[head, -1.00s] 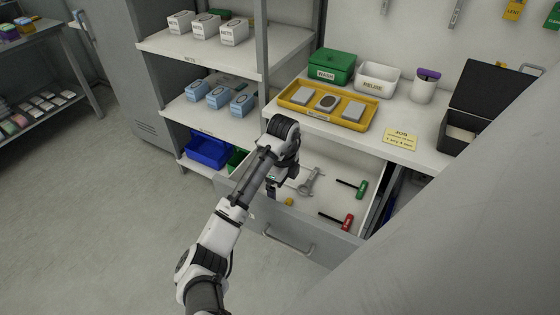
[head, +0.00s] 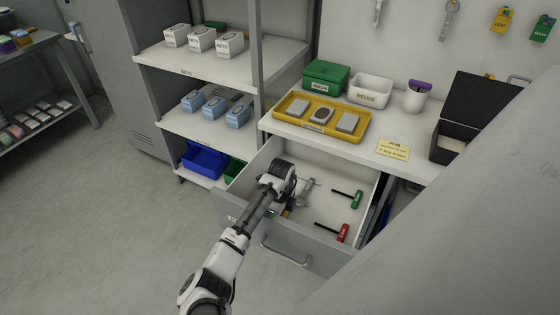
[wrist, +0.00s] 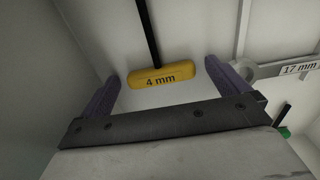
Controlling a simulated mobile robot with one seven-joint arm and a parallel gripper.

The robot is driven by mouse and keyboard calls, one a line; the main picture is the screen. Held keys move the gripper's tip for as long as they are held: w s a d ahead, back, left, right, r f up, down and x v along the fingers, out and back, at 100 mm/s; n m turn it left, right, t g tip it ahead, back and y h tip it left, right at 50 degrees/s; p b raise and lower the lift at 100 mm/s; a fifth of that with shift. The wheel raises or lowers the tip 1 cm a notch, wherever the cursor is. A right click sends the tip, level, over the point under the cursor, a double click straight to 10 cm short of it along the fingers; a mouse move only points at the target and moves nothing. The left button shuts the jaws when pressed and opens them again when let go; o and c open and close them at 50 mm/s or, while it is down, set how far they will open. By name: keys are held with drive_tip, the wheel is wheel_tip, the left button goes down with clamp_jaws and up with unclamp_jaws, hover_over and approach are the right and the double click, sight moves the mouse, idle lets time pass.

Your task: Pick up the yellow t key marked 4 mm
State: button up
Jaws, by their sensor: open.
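The yellow t key marked 4 mm (wrist: 162,76) lies in the open drawer, its black shaft running up in the wrist view. My gripper (wrist: 162,80) is open, with one finger on each side of the yellow handle and a gap at both ends. I cannot tell its exact height over the key. In the head view my wrist covers nearly all of the key and the fingers; only a small yellow bit (head: 286,213) shows below the wrist.
The drawer (head: 345,180) also holds a grey wrench marked 17 mm (wrist: 245,70), a green t key (head: 357,199) and a red t key (head: 343,233). The drawer's side wall (wrist: 55,60) is close on the left. A yellow tray (head: 368,133) stands on the counter above.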

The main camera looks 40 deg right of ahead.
drive_tip(key=shift+c, duration=0.4)
drive_tip(key=c, duration=1)
drive_tip(key=shift+o, duration=0.2)
drive_tip(key=shift+r, duration=0.1)
